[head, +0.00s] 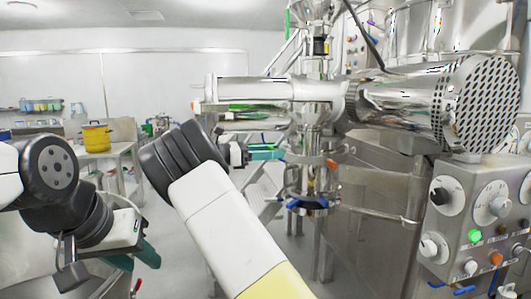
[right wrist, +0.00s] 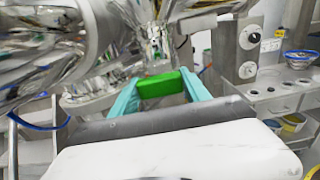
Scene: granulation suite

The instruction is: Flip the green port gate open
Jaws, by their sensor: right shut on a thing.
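The green port gate (right wrist: 160,86) is a bright green block at the steel machine in the right wrist view. It sits between the teal fingers of my right gripper (right wrist: 164,92), which is shut on it. In the head view my right gripper (head: 265,152) reaches the machine's central steel column from the left. I cannot make out the gate clearly in that view. My left gripper (head: 135,260) is low at the left, away from the machine, with its teal fingers apart and nothing seen between them.
The control panel (head: 478,225) with knobs and buttons stands at the right. A perforated steel drum end (head: 483,103) juts out above it. A blue-handled clamp (head: 307,204) is low on the column. A table with a yellow pot (head: 96,138) stands back left.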

